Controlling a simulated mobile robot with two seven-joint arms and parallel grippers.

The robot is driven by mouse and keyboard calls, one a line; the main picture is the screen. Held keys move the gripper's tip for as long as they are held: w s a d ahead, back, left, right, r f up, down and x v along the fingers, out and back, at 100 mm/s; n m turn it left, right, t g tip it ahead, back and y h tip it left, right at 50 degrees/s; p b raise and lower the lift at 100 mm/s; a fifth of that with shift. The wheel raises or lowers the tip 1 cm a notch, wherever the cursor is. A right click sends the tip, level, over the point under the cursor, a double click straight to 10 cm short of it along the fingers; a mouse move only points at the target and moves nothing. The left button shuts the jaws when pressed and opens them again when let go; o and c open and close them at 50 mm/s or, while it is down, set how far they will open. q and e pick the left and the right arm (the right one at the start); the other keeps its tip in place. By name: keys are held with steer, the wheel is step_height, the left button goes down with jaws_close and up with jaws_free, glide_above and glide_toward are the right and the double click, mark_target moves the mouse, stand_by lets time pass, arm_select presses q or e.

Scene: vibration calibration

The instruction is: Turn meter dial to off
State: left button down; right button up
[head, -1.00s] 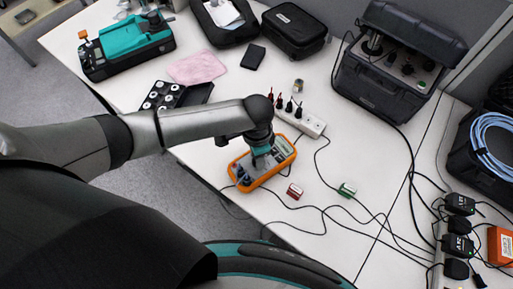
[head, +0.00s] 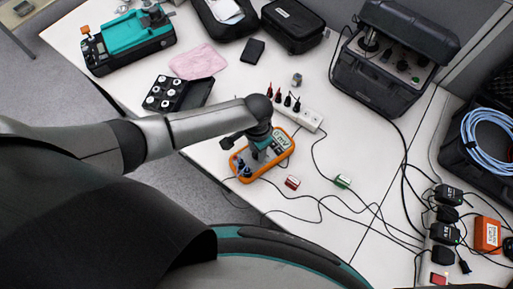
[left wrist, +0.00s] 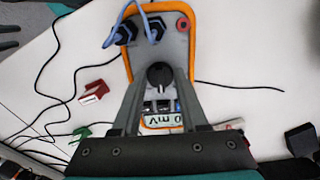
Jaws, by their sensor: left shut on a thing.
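The orange-rimmed meter (head: 281,144) lies on the white table near its front edge. My left gripper (head: 259,154) comes down over its face. In the left wrist view the meter (left wrist: 178,50) has a grey face, and its round black dial (left wrist: 159,75) sits between the fingertips of my left gripper (left wrist: 160,82), which is shut on it. The dial's pointer is hard to read. The display (left wrist: 163,121) shows "mV", partly hidden by the gripper. Blue leads (left wrist: 118,18) are plugged into the meter's sockets. My right gripper is not in view.
A red clip (head: 292,182) and a green clip (head: 343,181) lie beside the meter with thin black cables. A white power strip (head: 302,116) stands behind it. A black case (head: 178,90), a pink cloth (head: 198,63) and a large dark case (head: 375,85) lie further back.

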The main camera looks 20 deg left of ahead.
arm_select(q)
steer(key=shift+c, duration=2.2)
jaws_free()
step_height(320, 180, up, 15)
steer(key=p, duration=0.3)
steer(key=shift+r+p, duration=0.15)
steer(key=shift+p, duration=0.25)
